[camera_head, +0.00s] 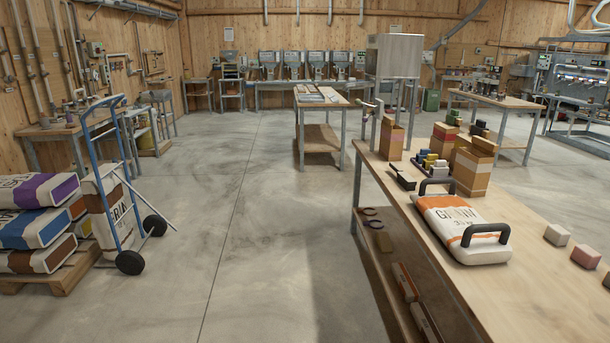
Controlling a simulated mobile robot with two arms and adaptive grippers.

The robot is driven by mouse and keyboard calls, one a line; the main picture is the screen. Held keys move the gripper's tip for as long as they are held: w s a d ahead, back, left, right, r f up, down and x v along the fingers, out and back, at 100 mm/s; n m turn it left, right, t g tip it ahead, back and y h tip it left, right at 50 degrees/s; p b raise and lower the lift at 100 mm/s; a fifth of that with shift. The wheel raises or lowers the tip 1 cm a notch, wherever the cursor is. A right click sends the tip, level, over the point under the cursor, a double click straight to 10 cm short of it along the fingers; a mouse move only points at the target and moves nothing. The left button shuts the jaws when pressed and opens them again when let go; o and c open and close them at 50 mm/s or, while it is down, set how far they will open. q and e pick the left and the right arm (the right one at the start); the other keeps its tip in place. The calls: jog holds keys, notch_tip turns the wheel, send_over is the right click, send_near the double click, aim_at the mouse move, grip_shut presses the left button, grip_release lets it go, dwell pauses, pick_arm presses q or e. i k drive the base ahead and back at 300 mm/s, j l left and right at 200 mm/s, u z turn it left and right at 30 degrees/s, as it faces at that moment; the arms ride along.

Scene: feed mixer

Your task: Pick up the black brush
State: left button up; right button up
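A dark elongated object (403,179) lies near the left edge of the wooden workbench on the right, beyond the white and orange bag. It looks like the black brush, but it is too small to make out bristles or a handle clearly. Neither of my grippers shows in the head view.
The workbench (510,290) holds the bag (450,222) with black handles, brown paper bags (473,167), small dark and colored items, and pale blocks (557,235). A blue hand truck (120,200) and stacked sacks (35,225) stand left. The middle floor is clear.

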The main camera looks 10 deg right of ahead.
aim_at(407, 182)
jog(key=i+z, duration=0.15)
jog(key=i, duration=0.35)
jog(key=i+j+z, duration=0.15)
jog(key=i, duration=0.35)
jog(key=i+j+z, duration=0.15)
jog(key=i, duration=0.35)
jog(key=i+j+z, duration=0.2)
jog(key=i, duration=0.3)
